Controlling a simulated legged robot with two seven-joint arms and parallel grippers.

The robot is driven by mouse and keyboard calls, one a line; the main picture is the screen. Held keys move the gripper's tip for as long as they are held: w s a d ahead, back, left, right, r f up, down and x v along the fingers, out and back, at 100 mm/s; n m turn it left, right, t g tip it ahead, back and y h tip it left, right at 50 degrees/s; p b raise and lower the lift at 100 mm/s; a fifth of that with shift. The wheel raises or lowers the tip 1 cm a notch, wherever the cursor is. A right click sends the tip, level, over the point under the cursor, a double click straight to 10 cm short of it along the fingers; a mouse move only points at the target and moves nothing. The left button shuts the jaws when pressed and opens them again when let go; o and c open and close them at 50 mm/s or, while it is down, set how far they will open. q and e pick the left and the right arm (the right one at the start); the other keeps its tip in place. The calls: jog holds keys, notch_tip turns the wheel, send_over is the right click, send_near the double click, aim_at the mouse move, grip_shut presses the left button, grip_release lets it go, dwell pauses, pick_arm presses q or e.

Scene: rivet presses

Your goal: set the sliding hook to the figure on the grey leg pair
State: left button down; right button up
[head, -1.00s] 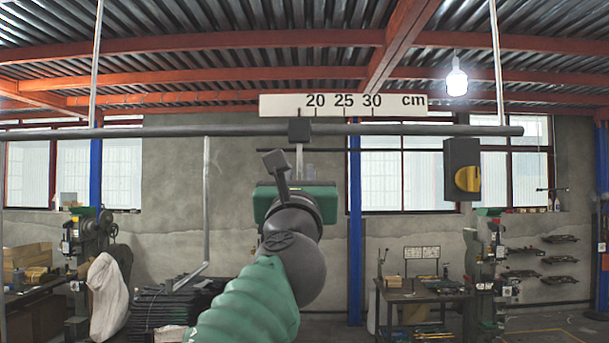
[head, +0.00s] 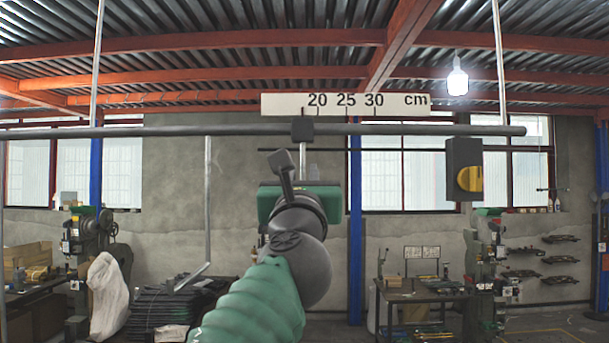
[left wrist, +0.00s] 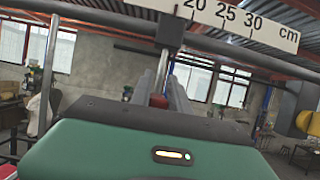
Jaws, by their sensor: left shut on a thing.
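The sliding hook has a dark block (head: 302,131) on a grey overhead rail (head: 220,131) and a thin pale stem below it. A white scale (head: 345,105) with 20, 25, 30 and cm is above the rail. The block sits just left of the 20 mark. My left gripper (left wrist: 170,98), green-bodied, is directly below the block. Its grey fingers are shut on the stem, near a red part at its low end (left wrist: 157,100). In the head view my own wrist partly hides the fingers. The grey leg pair and my right gripper are not in view.
Thin upright posts (head: 501,60) hold the rail. The rail is clear between block and box. Benches (head: 425,292) and machines stand far behind.

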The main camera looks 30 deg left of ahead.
pick_arm(q)
jog(key=shift+w+d+f, duration=0.2)
jog(key=shift+w+d, duration=0.3)
jog(key=shift+d, duration=0.1)
jog(key=shift+w+d+f, duration=0.15)
jog(key=shift+w+d, duration=0.35)
jog(key=shift+d, duration=0.05)
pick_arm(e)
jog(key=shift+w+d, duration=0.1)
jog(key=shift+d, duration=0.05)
pick_arm(q)
jog(key=c, duration=1.5)
grip_release()
jog(key=shift+o, duration=1)
jog(key=shift+w+a, duration=0.25)
jog(key=shift+o, duration=0.3)
jog(key=shift+w+a+f, duration=0.2)
jog(key=shift+w+a, duration=0.25)
jog(key=shift+w, duration=0.2)
jog(key=b+v, duration=1)
jog(key=v, duration=0.6)
jog(key=shift+s+a+f, duration=0.2)
jog(key=shift+s, duration=0.05)
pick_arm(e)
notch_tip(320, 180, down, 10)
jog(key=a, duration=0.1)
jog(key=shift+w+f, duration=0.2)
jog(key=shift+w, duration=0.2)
